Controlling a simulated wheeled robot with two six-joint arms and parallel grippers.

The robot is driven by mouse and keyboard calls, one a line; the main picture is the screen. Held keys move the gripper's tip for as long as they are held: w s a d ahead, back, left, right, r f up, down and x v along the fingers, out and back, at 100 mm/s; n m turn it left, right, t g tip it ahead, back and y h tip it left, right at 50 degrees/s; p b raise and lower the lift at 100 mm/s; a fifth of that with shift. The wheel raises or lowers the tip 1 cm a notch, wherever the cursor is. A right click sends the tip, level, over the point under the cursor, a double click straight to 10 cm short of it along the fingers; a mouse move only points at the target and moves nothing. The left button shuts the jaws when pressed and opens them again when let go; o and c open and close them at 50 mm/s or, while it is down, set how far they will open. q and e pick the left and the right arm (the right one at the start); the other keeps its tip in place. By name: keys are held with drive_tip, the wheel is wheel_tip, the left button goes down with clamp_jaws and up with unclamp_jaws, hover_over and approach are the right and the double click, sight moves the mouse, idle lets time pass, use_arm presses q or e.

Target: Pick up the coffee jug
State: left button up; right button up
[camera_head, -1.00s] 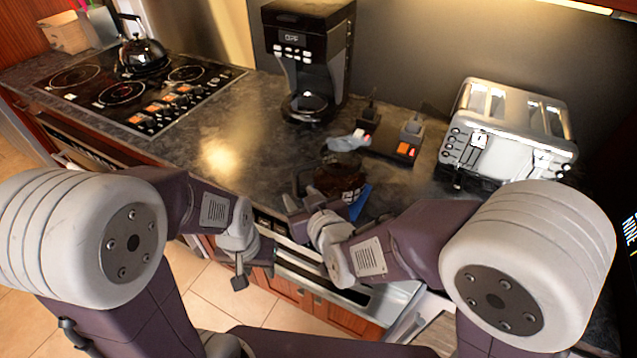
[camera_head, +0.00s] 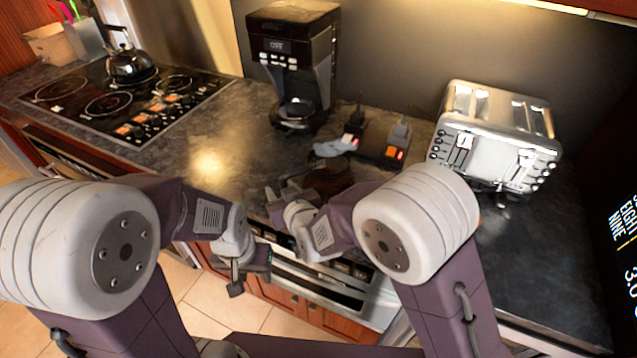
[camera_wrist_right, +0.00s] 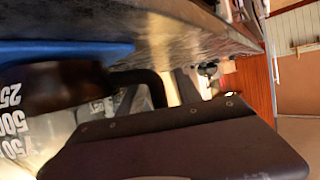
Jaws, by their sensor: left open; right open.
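The coffee jug (camera_head: 330,180) is a dark brown, glassy vessel on the counter, partly hidden behind my right arm. In the right wrist view the jug (camera_wrist_right: 15,135) shows close up at the left, with white measuring numbers, dark contents and a black handle. My right gripper (camera_head: 278,198) is open, just left of the jug near the counter's front edge. I cannot tell whether the handle is between its fingers. My left gripper (camera_head: 248,275) is open and empty, lower, in front of the counter.
A coffee machine (camera_head: 293,60) stands behind the jug. A power strip (camera_head: 372,148) with plugs lies between jug and toaster (camera_head: 495,135). A cooktop with a kettle (camera_head: 130,62) is at the left. A blue flat thing (camera_wrist_right: 60,52) borders the jug. The counter left of the jug is clear.

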clamp_jaws()
idle(1.4)
drive_tip(key=shift+r, duration=0.15)
